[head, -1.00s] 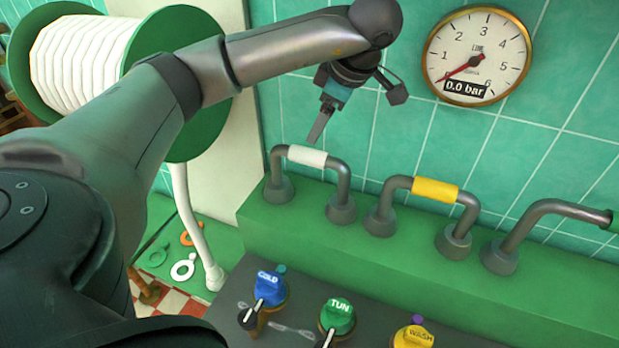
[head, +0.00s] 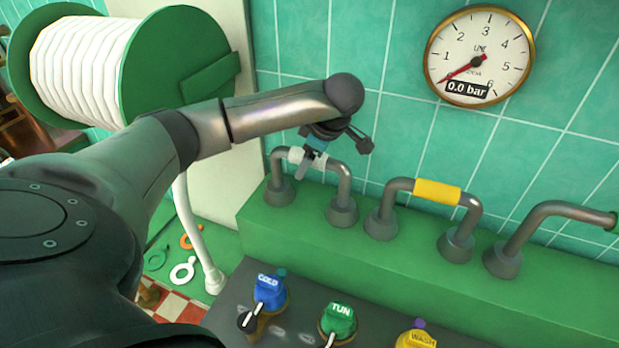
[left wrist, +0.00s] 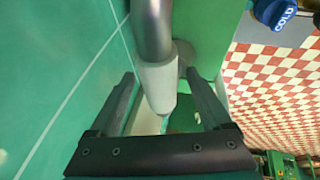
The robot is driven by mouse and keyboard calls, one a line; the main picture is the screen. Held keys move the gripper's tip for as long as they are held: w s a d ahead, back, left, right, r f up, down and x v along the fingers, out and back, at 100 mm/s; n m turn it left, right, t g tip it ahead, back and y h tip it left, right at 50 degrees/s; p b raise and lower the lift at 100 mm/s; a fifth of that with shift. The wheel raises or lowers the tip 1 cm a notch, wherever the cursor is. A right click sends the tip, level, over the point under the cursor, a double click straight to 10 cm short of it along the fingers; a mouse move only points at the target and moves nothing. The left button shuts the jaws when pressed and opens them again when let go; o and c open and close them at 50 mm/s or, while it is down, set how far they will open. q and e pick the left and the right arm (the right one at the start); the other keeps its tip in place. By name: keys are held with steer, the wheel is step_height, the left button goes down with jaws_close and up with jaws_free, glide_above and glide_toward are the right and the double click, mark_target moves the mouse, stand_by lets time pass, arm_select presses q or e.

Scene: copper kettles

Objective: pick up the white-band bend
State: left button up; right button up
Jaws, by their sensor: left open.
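The white-band bend (head: 345,182) is a grey arched pipe with a white sleeve, standing on the green ledge at the left of the row. My left gripper (head: 305,166) is at its white sleeve in the head view, pointing down and hiding the middle of the sleeve. In the left wrist view the white sleeve (left wrist: 157,84) lies between the two fingers of my open left gripper (left wrist: 160,76), with gaps visible beside it. Whether a finger touches it I cannot tell. My right gripper is not in view.
A yellow-band bend (head: 437,191) stands to the right on the ledge (head: 300,225), with another bent pipe (head: 545,212) beyond. The tiled wall with a gauge (head: 479,56) is close behind. A blue COLD knob (head: 269,290) and a green TUN knob (head: 339,320) are in front.

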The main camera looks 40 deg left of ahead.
arm_select(q)
steer(key=shift+a+f, duration=0.15)
steer(key=shift+f, duration=0.1)
steer(key=shift+c, duration=0.4)
steer(key=c, duration=1.2)
steer(key=shift+w+r, duration=0.1)
jaws_close()
